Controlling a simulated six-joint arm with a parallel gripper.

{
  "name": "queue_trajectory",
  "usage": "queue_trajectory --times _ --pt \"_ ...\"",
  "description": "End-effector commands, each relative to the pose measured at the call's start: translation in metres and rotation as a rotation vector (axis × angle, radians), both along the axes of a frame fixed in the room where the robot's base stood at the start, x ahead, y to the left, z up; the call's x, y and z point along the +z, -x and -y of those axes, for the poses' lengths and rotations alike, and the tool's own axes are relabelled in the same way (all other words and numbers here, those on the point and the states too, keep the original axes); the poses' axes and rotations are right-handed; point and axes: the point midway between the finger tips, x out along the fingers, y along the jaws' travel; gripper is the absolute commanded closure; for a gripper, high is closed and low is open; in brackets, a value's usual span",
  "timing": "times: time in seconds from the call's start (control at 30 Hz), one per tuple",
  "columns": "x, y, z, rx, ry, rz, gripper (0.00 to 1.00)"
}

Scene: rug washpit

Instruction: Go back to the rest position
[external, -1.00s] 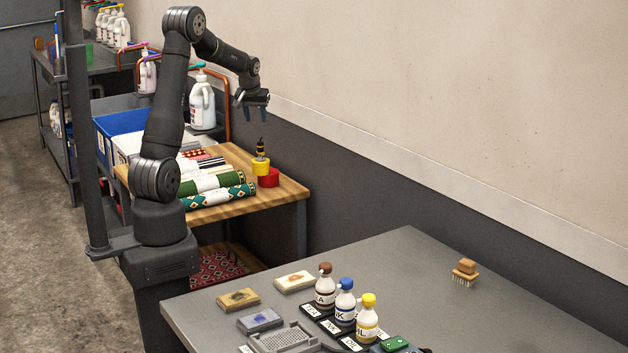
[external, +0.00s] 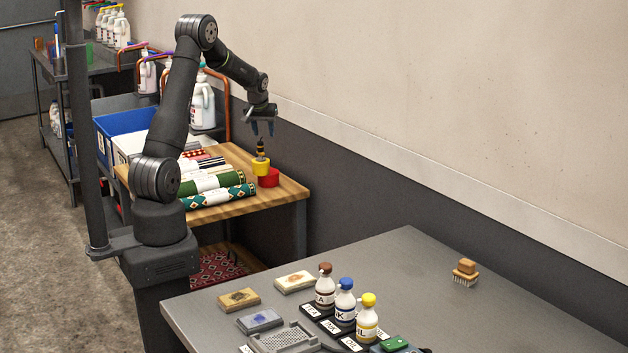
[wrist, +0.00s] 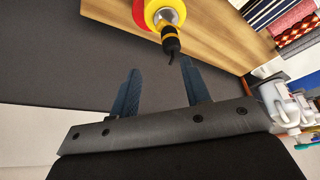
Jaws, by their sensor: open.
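My gripper (external: 263,129) hangs in the air with its fingers pointing down, near the back edge of the wooden table and close to the wall. Its two blue fingers are apart with nothing between them. They also show spread in the wrist view (wrist: 160,90). Beyond the fingers there, a yellow and black item (wrist: 169,32) stands next to a red round item (wrist: 138,12). In the external view the yellow and black item (external: 261,160) is just below the fingertips and apart from them, with the red item (external: 269,178) beside it.
Rolled rugs (external: 220,188) lie on the wooden table (external: 285,195). A white jug (external: 202,105) and a blue bin (external: 118,128) stand behind. The grey table (external: 400,265) holds several bottles, pads, a tray and a brush (external: 465,270). Open air lies above it.

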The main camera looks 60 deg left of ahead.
Motion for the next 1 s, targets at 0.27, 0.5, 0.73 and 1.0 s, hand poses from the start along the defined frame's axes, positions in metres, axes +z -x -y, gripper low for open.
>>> queue_trajectory --times 0.27,0.5,0.73,1.0 --pt "0.030 -0.004 0.049 -0.003 -0.002 0.001 0.57" --pt "0.055 -0.007 0.090 -0.002 -0.001 0.002 0.57" --pt "0.056 -0.028 0.131 -0.077 0.000 0.000 0.57" --pt "0.056 -0.051 0.179 -0.177 0.001 -0.002 0.57"
